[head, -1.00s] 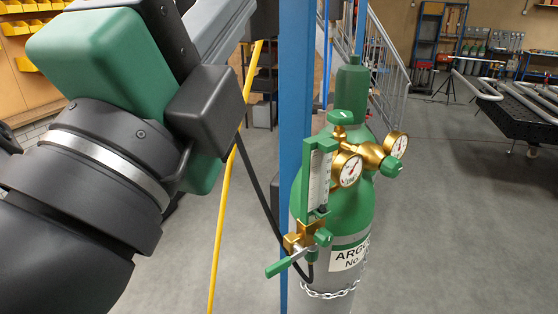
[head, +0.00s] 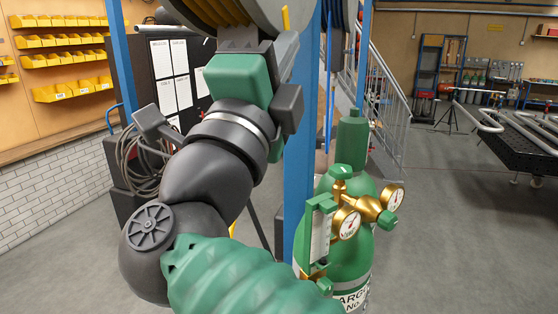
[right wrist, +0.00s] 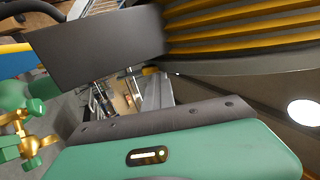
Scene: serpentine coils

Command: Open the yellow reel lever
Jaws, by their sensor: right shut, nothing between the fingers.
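My right gripper (head: 262,42) is raised at the top middle of the head view, just under the reel (head: 225,12). Its jaws are shut and hold nothing. A short yellow piece (head: 285,18), which looks like the reel lever, shows just above and beside the fingers. I cannot tell whether the fingers touch it. The top of the reel is cut off by the picture edge. In the right wrist view the reel (right wrist: 235,28) with its yellow coils fills the upper right, close to the gripper. My left gripper is not in view.
A blue post (head: 303,130) stands right of my arm. A green argon cylinder (head: 350,255) with brass gauges (head: 347,222) stands at its foot. Yellow bins (head: 70,90) hang on the left wall. A black table (head: 530,150) with pipes is at right, with open floor before it.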

